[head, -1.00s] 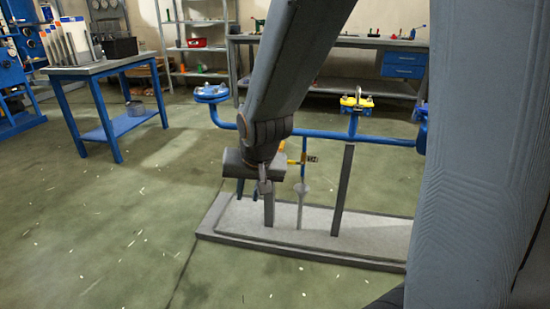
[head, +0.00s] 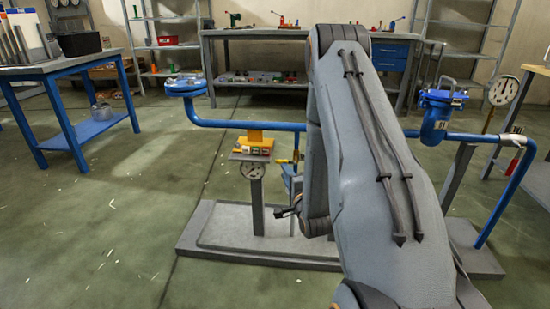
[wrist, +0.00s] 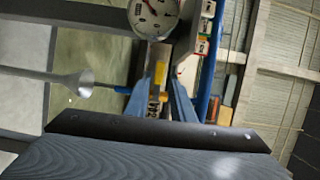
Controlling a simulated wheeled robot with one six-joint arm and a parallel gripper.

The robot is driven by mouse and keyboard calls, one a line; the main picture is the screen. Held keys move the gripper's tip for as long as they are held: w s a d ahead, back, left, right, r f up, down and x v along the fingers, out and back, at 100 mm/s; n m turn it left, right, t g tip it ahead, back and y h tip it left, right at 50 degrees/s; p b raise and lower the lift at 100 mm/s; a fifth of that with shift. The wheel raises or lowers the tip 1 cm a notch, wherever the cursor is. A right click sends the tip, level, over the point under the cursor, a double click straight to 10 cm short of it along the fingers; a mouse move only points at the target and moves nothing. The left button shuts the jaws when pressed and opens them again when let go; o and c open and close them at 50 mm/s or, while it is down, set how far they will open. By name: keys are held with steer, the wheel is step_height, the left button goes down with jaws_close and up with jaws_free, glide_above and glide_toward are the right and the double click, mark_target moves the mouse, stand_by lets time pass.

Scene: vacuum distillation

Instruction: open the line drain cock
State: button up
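The line drain cock, with a yellow handle (wrist: 160,73), is near the middle of the wrist view. A small lettered tag (wrist: 154,104) is close to it. In the head view, its small yellow part (head: 284,161) shows just under the blue line (head: 230,124), left of my arm. My gripper's two bluish fingers (wrist: 160,98) reach up from the dark bar and stand apart on either side of the handle and tag. I cannot tell whether they touch it. My arm hides the gripper tips in the head view. A grey funnel (wrist: 70,82) is left of the handle.
A dial gauge (wrist: 152,15) is close above the handle in the wrist view. A grey base plate (head: 225,245) lies below. Floor at left is clear.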

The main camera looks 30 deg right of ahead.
steer(key=w+d+b, duration=0.3)
steer(key=w, duration=0.8)
steer(key=shift+w+b, duration=0.35)
steer(key=shift+b, duration=0.05)
steer(key=shift+c, duration=0.2)
jaws_close()
